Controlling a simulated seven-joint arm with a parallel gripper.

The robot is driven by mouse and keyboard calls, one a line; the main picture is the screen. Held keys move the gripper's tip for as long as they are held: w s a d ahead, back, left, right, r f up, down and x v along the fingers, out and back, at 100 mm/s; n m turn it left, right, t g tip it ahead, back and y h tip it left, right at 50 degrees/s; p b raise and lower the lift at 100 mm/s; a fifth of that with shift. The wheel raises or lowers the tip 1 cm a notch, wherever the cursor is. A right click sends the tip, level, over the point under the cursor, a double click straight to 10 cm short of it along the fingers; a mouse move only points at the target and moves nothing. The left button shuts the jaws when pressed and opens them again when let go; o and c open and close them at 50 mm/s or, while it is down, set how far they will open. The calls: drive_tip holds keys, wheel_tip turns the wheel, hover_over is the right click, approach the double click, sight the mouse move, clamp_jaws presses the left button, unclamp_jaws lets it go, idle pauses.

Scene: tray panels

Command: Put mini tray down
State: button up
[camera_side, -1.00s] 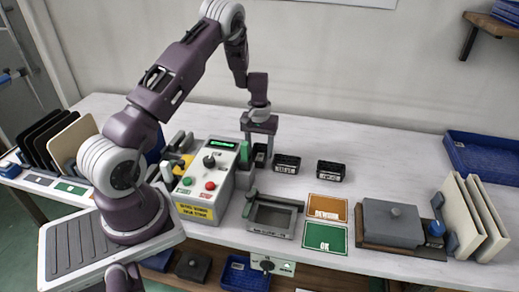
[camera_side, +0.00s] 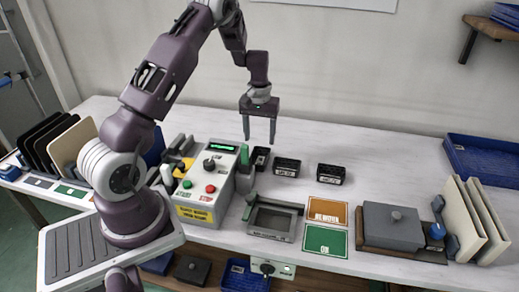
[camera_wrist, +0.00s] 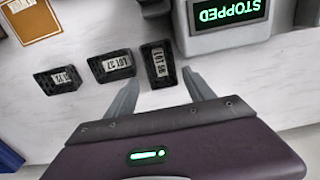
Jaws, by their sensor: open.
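Several small black mini trays with white lot labels stand in a row on the white bench. The nearest to the control box (camera_side: 261,158) is also in the wrist view (camera_wrist: 158,65), just past my fingertips. The middle one (camera_side: 287,167) shows in the wrist view (camera_wrist: 112,66), and so does the outer one (camera_side: 331,173), at the left (camera_wrist: 58,80). All sit upright and apart. My gripper (camera_side: 259,141) is open and empty, pointing down above the nearest tray, clear of it. Its two grey fingers are spread in the wrist view (camera_wrist: 161,80).
The control box (camera_side: 207,183) reads STOPPED in the wrist view (camera_wrist: 228,14). A grey frame fixture (camera_side: 273,237), orange REWORK card (camera_side: 327,210) and green OK card (camera_side: 325,240) lie in front. A grey lidded block (camera_side: 391,225) is at right.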

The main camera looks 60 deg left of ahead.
drive_tip(key=s+d+r+m+t, duration=0.1)
drive_tip(key=s+d+r+m, duration=0.15)
drive_tip(key=d+r, duration=0.6)
drive_tip(key=s+d+r+m+t, duration=0.15)
drive_tip(key=s+d+r, duration=0.35)
drive_tip(key=r, duration=0.7)
drive_tip(key=s+d+r+m+t, duration=0.1)
drive_tip(key=s+d+r, duration=0.3)
drive_tip(key=s+d, duration=0.4)
drive_tip(key=shift+s+d+r+m+t, duration=0.2)
drive_tip(key=shift+s+r+m+t, duration=0.25)
drive_tip(key=shift+m, duration=0.35)
drive_tip(key=shift+o, duration=0.9)
drive_tip(key=s+d+f+m+t, duration=0.1)
drive_tip(key=s+d+m, duration=0.1)
drive_tip(key=s, duration=0.6)
drive_tip(key=shift+s+d+f, duration=0.25)
drive_tip(key=shift+s+d, duration=0.05)
drive_tip(key=o, duration=0.4)
drive_tip(key=shift+s+f, duration=0.1)
drive_tip(key=shift+s, duration=0.1)
drive_tip(key=shift+c, duration=0.2)
drive_tip(key=o, duration=0.3)
